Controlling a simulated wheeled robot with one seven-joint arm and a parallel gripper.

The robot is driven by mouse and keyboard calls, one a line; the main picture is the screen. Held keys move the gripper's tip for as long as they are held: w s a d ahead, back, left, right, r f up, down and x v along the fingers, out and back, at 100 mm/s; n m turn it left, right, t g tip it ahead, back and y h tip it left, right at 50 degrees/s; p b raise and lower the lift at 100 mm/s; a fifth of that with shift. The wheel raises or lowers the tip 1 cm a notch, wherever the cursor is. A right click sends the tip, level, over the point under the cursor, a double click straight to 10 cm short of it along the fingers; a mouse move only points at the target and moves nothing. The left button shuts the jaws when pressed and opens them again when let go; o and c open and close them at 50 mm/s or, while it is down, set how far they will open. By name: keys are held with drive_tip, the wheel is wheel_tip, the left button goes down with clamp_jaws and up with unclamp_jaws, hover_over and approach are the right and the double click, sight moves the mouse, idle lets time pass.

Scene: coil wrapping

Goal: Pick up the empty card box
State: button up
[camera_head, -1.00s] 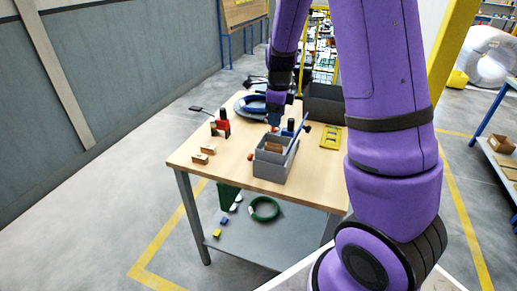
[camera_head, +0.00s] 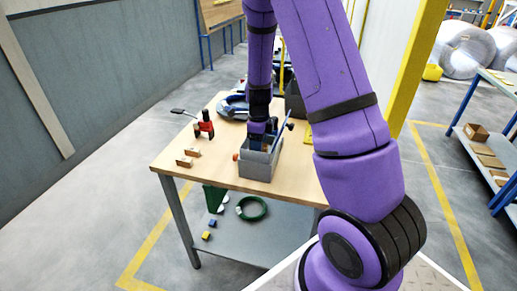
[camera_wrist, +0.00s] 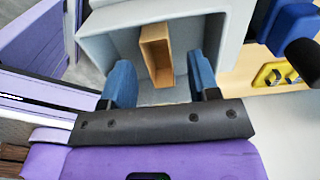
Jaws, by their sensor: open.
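The empty card box is a small open brown box (camera_wrist: 157,52) standing inside a grey bin (camera_wrist: 104,22), seen in the wrist view. The grey bin also shows on the workbench in the head view (camera_head: 258,168). My gripper (camera_wrist: 160,80) is open, its two blue fingers over the bin with the card box between and just beyond them. The fingers appear apart from the box. In the head view my gripper (camera_head: 262,138) is at the bin and hides the card box.
On the workbench (camera_head: 210,165) stand a red tool (camera_head: 204,126) and wooden blocks (camera_head: 188,157) left of the bin. A blue-handled tool (camera_head: 281,130) leans at the bin's right side. A yellow item (camera_wrist: 277,76) lies to the right.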

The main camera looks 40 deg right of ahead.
drive_tip(key=shift+f, duration=0.75)
drive_tip(key=shift+c, duration=0.4)
drive_tip(key=c, duration=0.9)
drive_tip(key=shift+r, duration=0.15)
